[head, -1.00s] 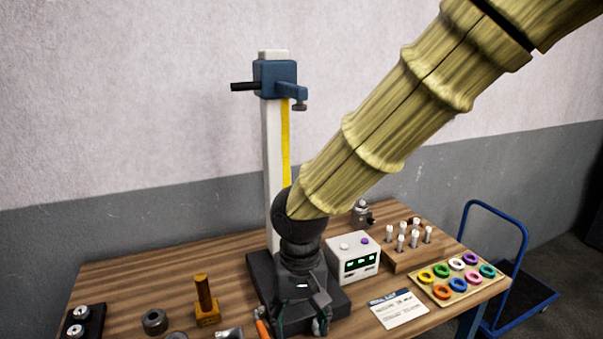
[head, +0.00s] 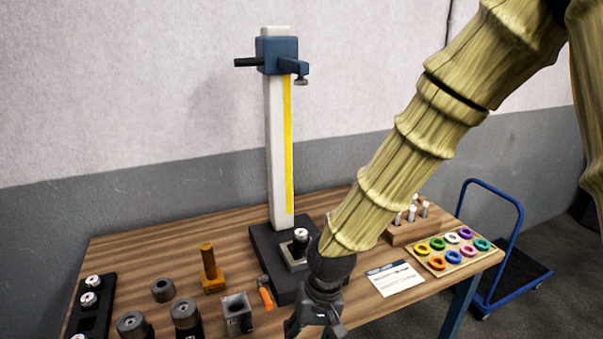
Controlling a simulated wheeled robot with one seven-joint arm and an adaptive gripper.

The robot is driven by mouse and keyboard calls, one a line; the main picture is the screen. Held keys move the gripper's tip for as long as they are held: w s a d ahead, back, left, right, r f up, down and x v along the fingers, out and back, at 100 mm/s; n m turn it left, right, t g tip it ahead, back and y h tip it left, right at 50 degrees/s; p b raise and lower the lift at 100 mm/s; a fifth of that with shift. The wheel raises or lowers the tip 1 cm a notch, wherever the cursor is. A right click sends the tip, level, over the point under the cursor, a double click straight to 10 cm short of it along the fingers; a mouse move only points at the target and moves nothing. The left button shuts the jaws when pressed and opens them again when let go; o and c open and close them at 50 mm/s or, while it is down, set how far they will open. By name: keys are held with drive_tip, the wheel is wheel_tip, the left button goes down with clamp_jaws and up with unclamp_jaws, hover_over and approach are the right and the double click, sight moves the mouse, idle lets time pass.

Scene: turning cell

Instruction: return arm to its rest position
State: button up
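My arm, with a bamboo-like pale yellow sleeve (head: 400,165), comes down from the upper right. My dark gripper (head: 316,333) is at the bottom edge, in front of the table's front part. Its fingertips are cut off by the frame, so I cannot tell whether it is open or shut, or whether it holds anything.
The wooden table (head: 140,262) bears a tall height gauge (head: 281,150) on a dark base with a small metal part (head: 300,240). An orange-handled tool (head: 266,297), several grey cylinders (head: 185,313), a yellow stand (head: 211,275), a card (head: 394,278) and a ring tray (head: 440,265) lie around. A blue trolley (head: 517,270) stands right.

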drive_tip(key=s+d+f+m, duration=0.1)
drive_tip(key=s+d+f, duration=0.1)
drive_tip(key=f, duration=0.5)
drive_tip(key=s+d+f, duration=0.2)
drive_tip(key=d+f, duration=0.1)
drive_tip(key=f, duration=0.4)
drive_tip(key=s+d+f+t+h, duration=0.1)
drive_tip(key=s+d+f+h, duration=0.1)
drive_tip(key=s+d+f, duration=1.4)
wheel_tip(320, 180, down, 2)
drive_tip(key=shift+s+d+f+b, duration=0.2)
drive_tip(key=shift+s+f+b, duration=0.05)
drive_tip(key=shift+s+b, duration=0.1)
